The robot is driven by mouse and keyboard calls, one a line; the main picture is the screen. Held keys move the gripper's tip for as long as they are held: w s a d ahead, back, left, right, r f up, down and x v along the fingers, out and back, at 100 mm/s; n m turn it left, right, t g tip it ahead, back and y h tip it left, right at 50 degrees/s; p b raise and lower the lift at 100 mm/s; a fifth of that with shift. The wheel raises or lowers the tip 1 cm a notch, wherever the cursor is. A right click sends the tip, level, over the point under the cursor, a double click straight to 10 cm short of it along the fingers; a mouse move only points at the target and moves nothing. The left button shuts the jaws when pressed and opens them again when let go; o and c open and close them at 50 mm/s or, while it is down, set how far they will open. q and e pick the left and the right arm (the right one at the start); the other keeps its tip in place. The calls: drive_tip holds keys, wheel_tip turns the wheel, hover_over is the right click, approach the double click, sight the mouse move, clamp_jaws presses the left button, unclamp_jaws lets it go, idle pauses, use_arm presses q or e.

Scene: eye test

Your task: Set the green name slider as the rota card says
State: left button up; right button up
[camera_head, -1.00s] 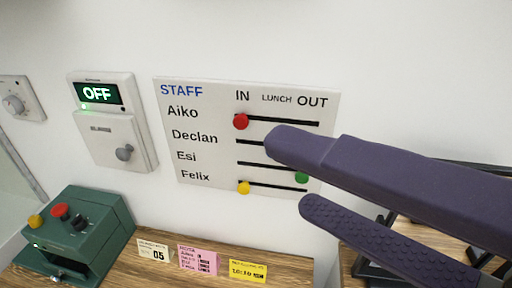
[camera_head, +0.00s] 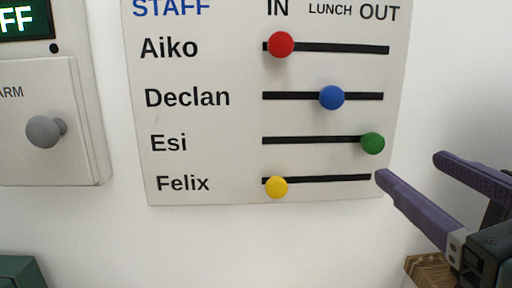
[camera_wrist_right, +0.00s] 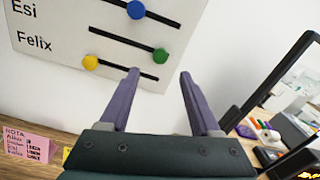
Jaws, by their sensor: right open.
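The white staff board (camera_head: 235,70) hangs on the wall with a slotted row per name. The green slider (camera_head: 372,143) is at the right end of the Esi row, under OUT; it also shows in the wrist view (camera_wrist_right: 160,55). My right gripper (camera_head: 409,166) is open and empty, its fingers apart, just right of and below the green slider and not around it. In the wrist view the right gripper (camera_wrist_right: 159,73) points toward the board's lower edge. The pink rota card (camera_wrist_right: 30,146) is at lower left there; its small lines are too blurred to read. My left gripper is out of view.
The red slider (camera_head: 281,45) and yellow slider (camera_head: 277,187) are near IN. The blue slider (camera_head: 331,98) is mid-slot, below LUNCH. A grey-knobbed box (camera_head: 75,150) is left of the board. A dark frame (camera_wrist_right: 268,90) stands right of the gripper.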

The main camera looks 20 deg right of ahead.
sight(376, 145)
drive_tip(key=p+x, duration=0.1)
drive_tip(key=x, duration=0.6)
drive_tip(key=shift+r, duration=0.15)
drive_tip(key=shift+w+d+p, duration=0.15)
drive_tip(key=shift+w+p, duration=0.15)
drive_tip(key=shift+w, duration=0.35)
drive_tip(key=shift+c, duration=0.4)
clamp_jaws()
